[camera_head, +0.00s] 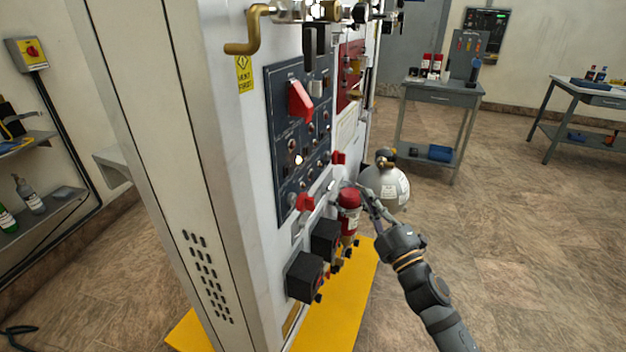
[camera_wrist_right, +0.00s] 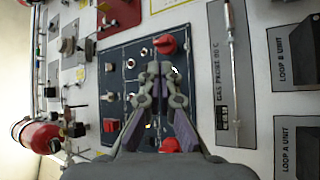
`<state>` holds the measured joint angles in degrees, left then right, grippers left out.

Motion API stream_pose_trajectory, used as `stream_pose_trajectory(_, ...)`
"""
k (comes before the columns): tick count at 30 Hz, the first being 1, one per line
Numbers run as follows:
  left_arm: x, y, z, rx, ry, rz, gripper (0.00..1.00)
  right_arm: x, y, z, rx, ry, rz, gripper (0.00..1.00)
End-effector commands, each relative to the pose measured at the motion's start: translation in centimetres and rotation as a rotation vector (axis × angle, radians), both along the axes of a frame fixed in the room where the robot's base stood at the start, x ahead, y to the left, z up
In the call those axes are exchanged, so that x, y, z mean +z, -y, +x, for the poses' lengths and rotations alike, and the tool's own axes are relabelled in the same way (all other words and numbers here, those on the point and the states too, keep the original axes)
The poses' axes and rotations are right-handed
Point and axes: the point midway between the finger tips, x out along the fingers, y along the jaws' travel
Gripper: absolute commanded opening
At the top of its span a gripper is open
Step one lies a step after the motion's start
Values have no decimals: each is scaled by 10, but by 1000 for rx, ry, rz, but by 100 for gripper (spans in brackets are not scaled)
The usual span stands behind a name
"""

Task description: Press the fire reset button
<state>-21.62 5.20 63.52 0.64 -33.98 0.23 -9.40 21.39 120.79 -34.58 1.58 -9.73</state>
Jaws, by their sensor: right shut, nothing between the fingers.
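The dark control panel (camera_head: 290,140) is on the side of the tall white cabinet (camera_head: 180,120), with a red switch (camera_head: 300,101) and small round controls. Two red knobs sit at its lower corners, a far one (camera_head: 338,157) and a near one (camera_head: 305,202). My right gripper (camera_head: 362,188) is shut and empty, in front of the lower panel area. In the right wrist view its closed fingertips (camera_wrist_right: 160,70) overlap the panel (camera_wrist_right: 130,55) between the red knobs (camera_wrist_right: 166,45) (camera_wrist_right: 170,145). I cannot tell whether they touch it. Button labels are too small to read. My left gripper is out of view.
Black boxes (camera_head: 305,276) stick out below the panel, marked Loop A (camera_wrist_right: 300,140) and Loop B (camera_wrist_right: 293,55). The floor to the right is open before grey tables (camera_head: 440,95).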

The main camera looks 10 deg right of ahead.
Motion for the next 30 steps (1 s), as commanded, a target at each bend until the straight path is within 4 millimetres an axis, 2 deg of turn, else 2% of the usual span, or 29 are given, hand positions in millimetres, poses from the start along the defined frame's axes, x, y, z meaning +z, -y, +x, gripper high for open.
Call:
stream_pose_trajectory(1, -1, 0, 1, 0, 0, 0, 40, 13, -6, -6, 11, 35, -17, 0)
stream_pose_trajectory(3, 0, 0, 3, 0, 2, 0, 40, 28, -11, -12, 21, 71, -36, 0)
stream_pose_trajectory(6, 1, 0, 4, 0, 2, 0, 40, 38, -16, -16, 27, 96, -48, 0)
stream_pose_trajectory(19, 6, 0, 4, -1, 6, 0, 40, 41, -16, -15, 25, 97, -48, 0)
stream_pose_trajectory(30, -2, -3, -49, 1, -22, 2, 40, 44, -26, -5, 18, 98, -45, 0)
